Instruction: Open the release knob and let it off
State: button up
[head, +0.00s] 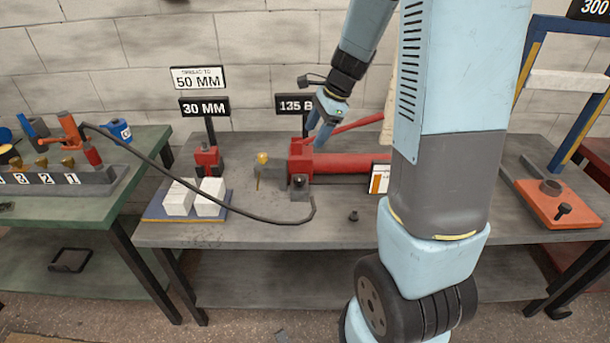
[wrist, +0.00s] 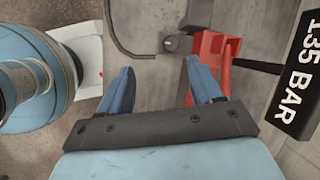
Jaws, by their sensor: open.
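The red hand pump (head: 340,163) lies on the grey bench, with a red lever (head: 350,129) slanting above its barrel. A small brass-coloured part (head: 262,158) stands at the pump's left end; it may be the release knob, but I cannot tell for sure. My gripper (head: 316,136) is open and empty above the pump's left part, pointing down. In the wrist view its two blue fingers (wrist: 160,66) are apart with bare bench between them. A red frame-like part (wrist: 213,46) shows beyond and behind the right finger.
A black hose (head: 240,214) loops across the bench from the green table (head: 125,150). A red jack (head: 207,160) and white blocks (head: 194,197) stand left. The 135 BAR sign (wrist: 298,72) is close right of my gripper. A small dark bolt (head: 353,215) lies in front.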

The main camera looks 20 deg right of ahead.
aim_at(300, 178)
jog(key=w+a+f+m, duration=0.1)
jog(key=f, duration=0.5)
jog(key=w+a+f+m, duration=0.1)
jog(key=w+f, duration=0.1)
jog(key=f, duration=0.4)
jog(key=w+a+f+m, duration=0.1)
jog(key=f, duration=0.6)
jog(key=shift+w+m, duration=0.4)
jog(key=shift+c, duration=0.3)
